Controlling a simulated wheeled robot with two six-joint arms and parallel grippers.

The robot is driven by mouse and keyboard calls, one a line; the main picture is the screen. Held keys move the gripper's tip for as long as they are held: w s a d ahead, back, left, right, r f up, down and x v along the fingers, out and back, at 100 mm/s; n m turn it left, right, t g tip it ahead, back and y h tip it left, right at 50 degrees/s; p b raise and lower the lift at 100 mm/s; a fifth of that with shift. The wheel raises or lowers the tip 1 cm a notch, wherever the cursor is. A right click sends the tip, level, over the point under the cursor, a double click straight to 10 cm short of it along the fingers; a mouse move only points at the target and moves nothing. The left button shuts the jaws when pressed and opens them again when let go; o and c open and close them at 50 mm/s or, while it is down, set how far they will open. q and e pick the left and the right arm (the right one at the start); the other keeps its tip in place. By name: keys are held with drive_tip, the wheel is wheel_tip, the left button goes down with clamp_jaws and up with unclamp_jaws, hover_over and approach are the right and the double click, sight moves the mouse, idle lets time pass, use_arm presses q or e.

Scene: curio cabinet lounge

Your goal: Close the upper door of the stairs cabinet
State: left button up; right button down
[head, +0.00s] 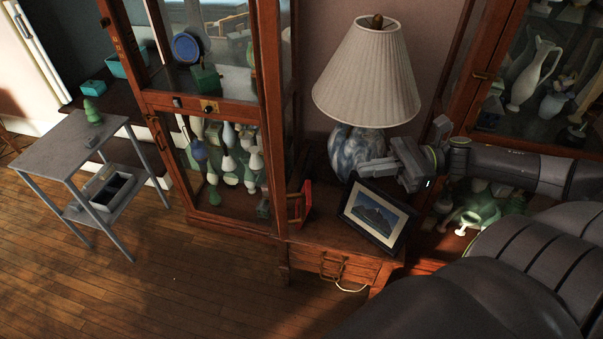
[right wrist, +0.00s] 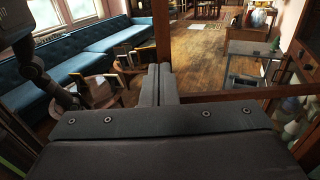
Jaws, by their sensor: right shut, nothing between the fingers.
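The stairs cabinet is a tall wooden cabinet with glass doors, left of centre in the head view. Its upper door (head: 122,45) is glazed, with a small dark handle on its left stile; the head view does not show clearly how far it stands open. In the right wrist view a wooden post and rail, looking like this door's frame (right wrist: 235,95), stand out beyond my fingers, with floor showing through. The lower door (head: 170,160) appears closed. My right gripper (head: 400,168) is shut and empty in front of the lamp, right of the cabinet and apart from it. My left gripper is not in view.
A pleated lamp (head: 368,75) and a framed picture (head: 373,212) stand close to my right gripper on a low wooden chest (head: 320,250). A second glass cabinet (head: 478,80) is at right. A grey side table (head: 70,145) stands at left. The floor before the cabinet is clear.

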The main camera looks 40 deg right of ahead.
hover_over(302, 196)
drive_tip(key=d, duration=0.2)
drive_tip(key=shift+a, duration=1)
